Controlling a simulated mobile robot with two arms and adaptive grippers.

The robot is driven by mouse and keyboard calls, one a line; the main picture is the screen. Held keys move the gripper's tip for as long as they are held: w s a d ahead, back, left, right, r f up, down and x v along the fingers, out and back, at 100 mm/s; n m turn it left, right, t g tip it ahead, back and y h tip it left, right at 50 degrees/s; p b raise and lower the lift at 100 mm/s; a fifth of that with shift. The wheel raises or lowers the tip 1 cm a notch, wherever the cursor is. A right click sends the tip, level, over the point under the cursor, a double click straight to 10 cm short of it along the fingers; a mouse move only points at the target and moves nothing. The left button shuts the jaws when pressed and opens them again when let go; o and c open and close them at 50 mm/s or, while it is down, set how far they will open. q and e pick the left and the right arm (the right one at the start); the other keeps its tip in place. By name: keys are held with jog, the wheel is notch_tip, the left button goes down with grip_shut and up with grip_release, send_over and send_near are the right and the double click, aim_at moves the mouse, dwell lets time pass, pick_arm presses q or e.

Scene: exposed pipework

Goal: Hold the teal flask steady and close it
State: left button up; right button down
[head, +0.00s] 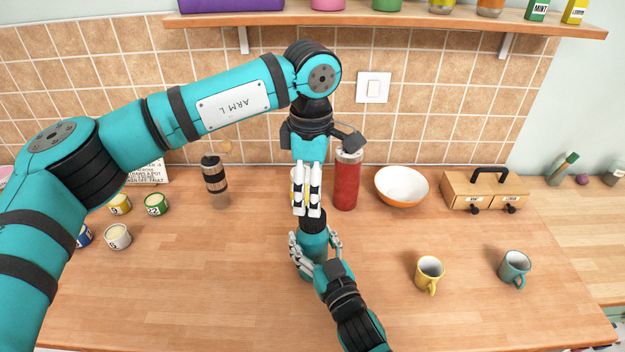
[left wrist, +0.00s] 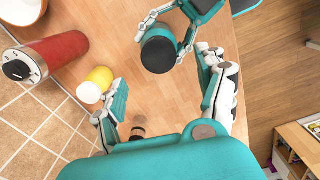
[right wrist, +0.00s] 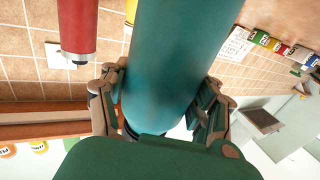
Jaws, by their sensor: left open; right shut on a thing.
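The teal flask (head: 313,241) stands upright on the wooden counter, its black top (head: 314,222) facing up. In the left wrist view the black top (left wrist: 158,54) shows as a dark disc; whether it is tightened cannot be told. My right gripper (head: 316,252) is shut around the teal body, which also fills the middle of the right wrist view (right wrist: 175,60). My left gripper (head: 307,213) points down above the flask with its fingers apart and empty. Its fingers partly hide the black top in the head view.
A red flask (head: 347,180) and a yellow bottle with a white cap (left wrist: 96,84) stand close behind. A white-and-orange bowl (head: 401,187) is to the right, a black banded flask (head: 214,180) to the left. Yellow (head: 429,274) and teal (head: 515,268) mugs stand front right.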

pick_arm(q)
jog(key=n, duration=0.4)
jog(key=shift+r+n, duration=0.15)
jog(key=shift+n, duration=0.15)
jog(key=n, duration=0.4)
jog(key=shift+d+r, duration=0.1)
jog(key=shift+r, duration=0.05)
jog(key=n, duration=0.7)
jog(key=shift+w+r, duration=0.1)
jog(key=shift+r, duration=0.15)
send_over(312, 245)
jog(key=w, duration=0.4)
jog(key=shift+s+f, duration=0.15)
jog(key=shift+f, duration=1.9)
jog(key=shift+s+f, duration=0.1)
jog(key=shift+f, duration=1.9)
